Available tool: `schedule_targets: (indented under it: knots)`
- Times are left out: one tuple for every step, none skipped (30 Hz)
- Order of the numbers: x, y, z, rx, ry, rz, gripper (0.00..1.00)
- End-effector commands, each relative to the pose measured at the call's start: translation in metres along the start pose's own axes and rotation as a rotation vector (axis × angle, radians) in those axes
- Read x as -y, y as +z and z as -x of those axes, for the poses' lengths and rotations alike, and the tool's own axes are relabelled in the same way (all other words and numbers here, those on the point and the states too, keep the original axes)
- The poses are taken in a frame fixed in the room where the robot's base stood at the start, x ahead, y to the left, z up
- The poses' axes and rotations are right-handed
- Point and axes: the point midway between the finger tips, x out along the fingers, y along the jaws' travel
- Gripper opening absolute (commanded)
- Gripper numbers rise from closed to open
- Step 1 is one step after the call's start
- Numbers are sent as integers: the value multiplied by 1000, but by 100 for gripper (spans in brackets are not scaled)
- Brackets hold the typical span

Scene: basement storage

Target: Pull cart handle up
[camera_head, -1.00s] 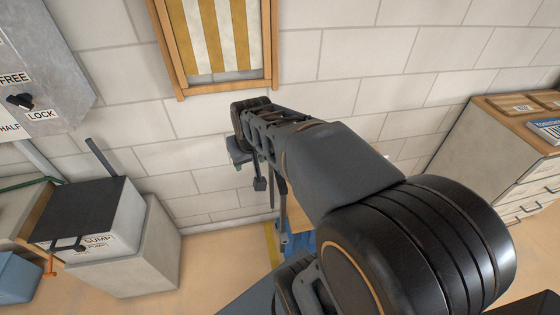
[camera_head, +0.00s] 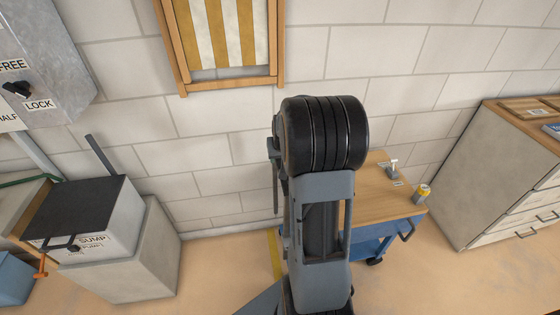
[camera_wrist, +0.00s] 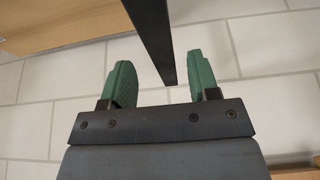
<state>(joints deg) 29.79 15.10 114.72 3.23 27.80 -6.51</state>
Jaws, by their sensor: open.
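In the head view a blue cart with a wooden top (camera_head: 385,205) stands against the wall, partly hidden behind my arm. In the head view my gripper is mostly hidden by my arm, and I see no contact with the handle.
A drawer cabinet (camera_head: 490,175) is at the right. A grey sump pump box (camera_head: 90,220) is at the left. A striped framed panel (camera_head: 225,40) hangs above. Floor shows between box and cart.

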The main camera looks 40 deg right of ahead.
Motion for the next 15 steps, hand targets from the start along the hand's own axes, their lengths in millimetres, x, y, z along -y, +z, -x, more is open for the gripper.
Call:
schedule_targets:
  knots:
    - [0, 1, -8, 3, 0, 0, 55]
    - [0, 1, -12, 2, 0, 0, 55]
    - [0, 0, -16, 1, 0, 1, 55]
    - [0, 0, -19, 2, 0, 1, 55]
    - [0, 0, -22, 2, 0, 1, 55]
    - [0, 0, -24, 0, 0, 1, 55]
    - [0, 0, -26, 0, 0, 1, 55]
    - [0, 0, -28, -1, 0, 1, 55]
    - [0, 0, -30, 0, 0, 1, 55]
    - [0, 0, -31, 0, 0, 1, 55]
    - [0, 0, -32, 0, 0, 1, 55]
    - [0, 0, -32, 0, 0, 1, 55]
    - [0, 0, -33, 0, 0, 1, 55]
    - [0, 0, -33, 0, 0, 1, 55]
    - [0, 0, -33, -1, 0, 1, 55]
